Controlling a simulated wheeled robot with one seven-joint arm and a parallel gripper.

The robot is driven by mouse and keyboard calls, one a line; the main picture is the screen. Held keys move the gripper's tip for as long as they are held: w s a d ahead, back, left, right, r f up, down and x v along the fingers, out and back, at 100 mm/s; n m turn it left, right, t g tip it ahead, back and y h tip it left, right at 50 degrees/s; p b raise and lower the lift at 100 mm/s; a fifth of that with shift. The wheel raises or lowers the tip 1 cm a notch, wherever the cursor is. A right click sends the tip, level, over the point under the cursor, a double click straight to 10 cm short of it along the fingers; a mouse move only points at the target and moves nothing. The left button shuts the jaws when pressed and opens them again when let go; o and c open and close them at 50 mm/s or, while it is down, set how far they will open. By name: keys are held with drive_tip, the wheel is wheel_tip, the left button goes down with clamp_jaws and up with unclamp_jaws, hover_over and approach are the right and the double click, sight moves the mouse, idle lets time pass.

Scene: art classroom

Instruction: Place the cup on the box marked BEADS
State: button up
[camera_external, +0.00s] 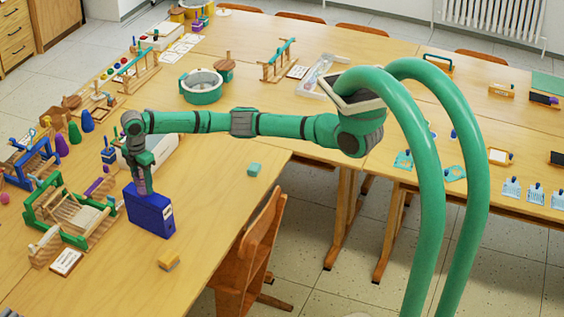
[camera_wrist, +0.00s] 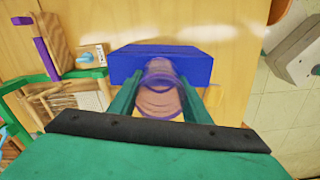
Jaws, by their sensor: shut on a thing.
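A blue box (camera_external: 150,217) stands on the wooden table in the outside view, with a small light label on its side; I cannot read the label. The box also shows at the top of the wrist view (camera_wrist: 124,66). My gripper (camera_external: 143,180) points down over the box's top. In the wrist view my gripper (camera_wrist: 160,90) is shut on a see-through pinkish-purple cup (camera_wrist: 158,102), which sits between the two green fingers. The cup overlaps the box in that view. In the outside view the cup is small and mostly hidden; I cannot tell whether it touches the box.
A green wooden loom (camera_external: 62,212) stands left of the box, with a blue one (camera_external: 28,160) behind it. A white case (camera_external: 150,150) lies behind my gripper. A teal block (camera_external: 254,169) and a yellow block (camera_external: 169,262) lie on otherwise clear tabletop. A chair (camera_external: 250,240) stands at the edge.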

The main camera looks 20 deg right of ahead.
drive_tip(key=shift+f, duration=0.45)
drive_tip(key=shift+f, duration=0.1)
drive_tip(key=o, duration=1)
wheel_tip(320, 180, up, 12)
drive_tip(key=shift+r, duration=0.15)
drive_tip(key=shift+a, duration=0.1)
